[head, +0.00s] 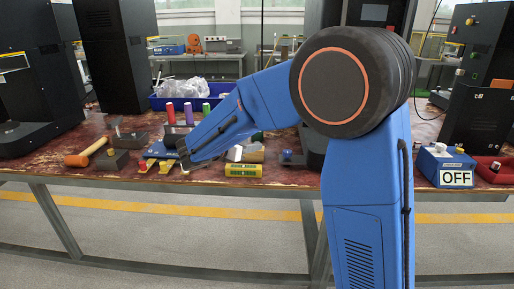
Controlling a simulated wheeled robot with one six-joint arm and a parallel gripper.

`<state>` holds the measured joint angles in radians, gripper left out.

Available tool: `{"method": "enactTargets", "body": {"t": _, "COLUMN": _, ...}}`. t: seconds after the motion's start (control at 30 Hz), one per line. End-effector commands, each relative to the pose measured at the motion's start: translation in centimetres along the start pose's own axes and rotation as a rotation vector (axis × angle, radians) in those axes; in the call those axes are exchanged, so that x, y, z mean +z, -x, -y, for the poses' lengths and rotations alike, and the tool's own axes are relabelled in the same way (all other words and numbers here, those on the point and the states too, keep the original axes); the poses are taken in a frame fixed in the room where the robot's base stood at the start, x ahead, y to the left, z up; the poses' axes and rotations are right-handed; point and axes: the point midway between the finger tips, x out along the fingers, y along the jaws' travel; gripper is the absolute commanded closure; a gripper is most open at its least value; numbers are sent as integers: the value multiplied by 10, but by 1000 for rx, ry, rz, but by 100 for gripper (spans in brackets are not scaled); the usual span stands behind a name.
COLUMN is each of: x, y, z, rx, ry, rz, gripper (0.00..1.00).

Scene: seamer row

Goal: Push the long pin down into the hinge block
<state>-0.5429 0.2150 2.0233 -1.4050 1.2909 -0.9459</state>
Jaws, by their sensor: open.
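My gripper (156,166) is at the end of the blue arm, low over the front of the bench, left of the middle. A dark grey-brown block (112,161), perhaps the hinge block, sits just left of my gripper near the front edge. Another dark metal piece (129,140) stands behind it. I cannot make out the long pin for certain. My gripper and forearm hide part of the bench behind them.
On the worn red bench (50,165), an orange-headed mallet (84,157) lies left of the block. Yellow cartons (243,170) are right of my gripper. Colored spools (188,113) and a blue bin (160,103) stand behind. An OFF box (446,168) stands far right.

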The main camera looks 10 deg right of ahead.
Motion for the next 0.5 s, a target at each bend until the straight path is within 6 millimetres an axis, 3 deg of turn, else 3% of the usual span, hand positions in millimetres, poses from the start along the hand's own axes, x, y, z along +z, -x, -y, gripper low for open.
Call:
{"method": "enactTargets", "body": {"t": 0.2, "x": -1, "y": -31, "z": -1, "rx": -2, "ry": -1, "rz": 0, "gripper": 57}}
{"method": "enactTargets", "body": {"t": 0.5, "x": -1, "y": -36, "z": -2, "rx": 0, "ry": 0, "rz": 0, "gripper": 59}}
